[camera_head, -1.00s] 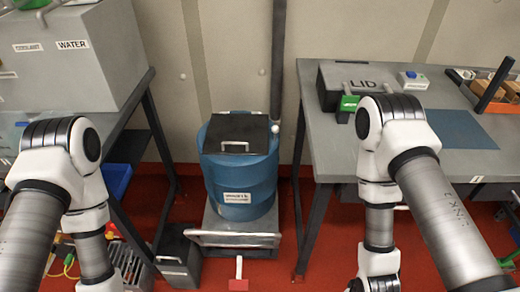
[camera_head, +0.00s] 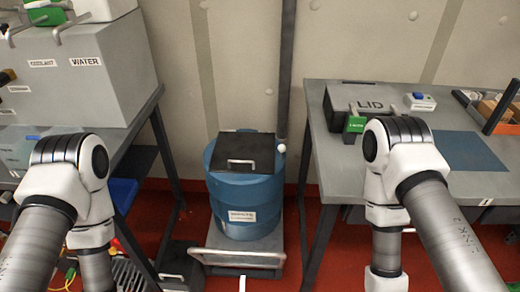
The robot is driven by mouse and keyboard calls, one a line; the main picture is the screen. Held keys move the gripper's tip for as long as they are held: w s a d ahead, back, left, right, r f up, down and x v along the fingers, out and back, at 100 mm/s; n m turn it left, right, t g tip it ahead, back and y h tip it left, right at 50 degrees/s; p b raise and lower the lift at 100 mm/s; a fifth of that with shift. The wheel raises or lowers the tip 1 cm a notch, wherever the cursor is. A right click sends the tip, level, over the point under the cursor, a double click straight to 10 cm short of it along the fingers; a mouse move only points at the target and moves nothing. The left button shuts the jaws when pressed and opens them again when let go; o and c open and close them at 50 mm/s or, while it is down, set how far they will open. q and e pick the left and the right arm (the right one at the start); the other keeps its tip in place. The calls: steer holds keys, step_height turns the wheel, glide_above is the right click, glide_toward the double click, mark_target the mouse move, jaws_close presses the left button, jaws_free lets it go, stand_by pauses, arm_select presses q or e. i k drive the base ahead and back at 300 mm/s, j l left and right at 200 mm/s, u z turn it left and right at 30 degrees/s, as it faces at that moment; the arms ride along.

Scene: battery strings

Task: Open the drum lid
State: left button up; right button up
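A blue drum (camera_head: 244,196) stands upright on a low grey platform (camera_head: 287,226) against the wall, between two tables. Its dark flat lid (camera_head: 245,148) lies on top, closed, with a pale handle (camera_head: 241,162) on the near side. My two arms come in at the left and right of the view, and both are apart from the drum. Neither gripper is in the picture; the arms run out of the bottom edge.
A grey box marked WATER (camera_head: 100,75) stands on the left table. The right table (camera_head: 375,175) carries a dark box marked LID (camera_head: 345,100), a green block (camera_head: 354,124) and a white device with a blue button (camera_head: 420,101). Red floor shows in front of the drum.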

mark_target(235, 152)
steer(key=j+z, duration=0.2)
steer(key=z, duration=0.25)
steer(key=k+j+z, duration=0.1)
steer(key=z, duration=0.35)
steer(key=k+j+z, duration=0.15)
steer(key=z, duration=0.3)
steer(key=j, duration=0.1)
